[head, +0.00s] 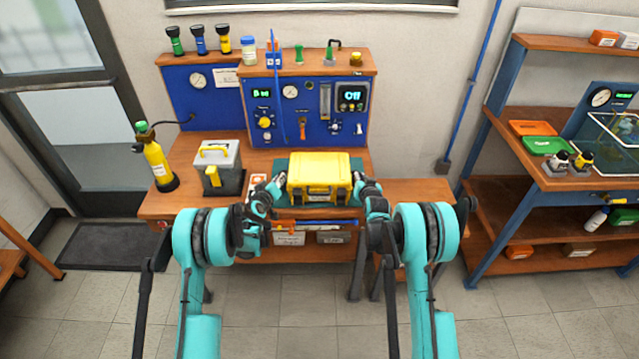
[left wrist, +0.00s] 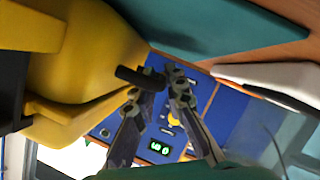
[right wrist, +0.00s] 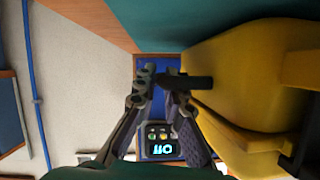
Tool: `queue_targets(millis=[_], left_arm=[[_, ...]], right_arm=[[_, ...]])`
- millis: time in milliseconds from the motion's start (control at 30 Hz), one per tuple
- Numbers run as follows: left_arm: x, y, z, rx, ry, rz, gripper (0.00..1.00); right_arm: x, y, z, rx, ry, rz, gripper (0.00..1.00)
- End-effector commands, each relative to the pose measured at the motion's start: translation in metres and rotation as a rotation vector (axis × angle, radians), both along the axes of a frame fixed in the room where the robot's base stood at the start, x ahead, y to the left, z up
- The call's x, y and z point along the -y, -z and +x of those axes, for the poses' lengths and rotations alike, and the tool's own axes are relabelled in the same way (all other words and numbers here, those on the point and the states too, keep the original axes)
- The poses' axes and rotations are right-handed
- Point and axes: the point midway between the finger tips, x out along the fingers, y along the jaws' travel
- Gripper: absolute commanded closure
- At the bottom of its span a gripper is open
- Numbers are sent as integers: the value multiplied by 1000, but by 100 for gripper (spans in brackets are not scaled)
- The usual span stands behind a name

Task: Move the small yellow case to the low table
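The small yellow case (head: 319,167) is upright over the teal mat (head: 357,163) on the workbench, between my two grippers. Whether it touches the mat is hard to tell. Its yellow side fills the left of the left wrist view (left wrist: 90,50) and the right of the right wrist view (right wrist: 245,80). My left gripper (left wrist: 166,82) is at the case's left side, its fingers close together around a black side handle (left wrist: 138,77). My right gripper (right wrist: 162,82) is likewise closed around the black handle (right wrist: 195,81) on the right side. The low table cannot be identified for certain.
A grey-and-yellow box (head: 217,165) and a yellow bottle (head: 155,163) stand left of the case. A blue instrument panel (head: 305,108) rises behind. A bare wooden surface (head: 420,192) lies right of the mat. Part of another wooden piece (head: 12,262) shows at far left.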

Motion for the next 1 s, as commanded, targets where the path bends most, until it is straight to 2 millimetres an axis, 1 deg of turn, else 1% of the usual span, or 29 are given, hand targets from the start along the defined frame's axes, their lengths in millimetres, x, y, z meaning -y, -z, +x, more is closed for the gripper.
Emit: queue_targets(millis=[300,567,767,1000], left_arm=[[0,1,-1,-1,2,4,100],[0,-5,0,0,1,4,100],[0,-19,0,1,1,3,100],[0,-41,0,0,1,2,100]], right_arm=[[1,0,0,0,1,0,100],[1,-6,0,1,1,0,100],[1,-20,0,2,0,0,100],[0,-42,0,2,0,0,100]])
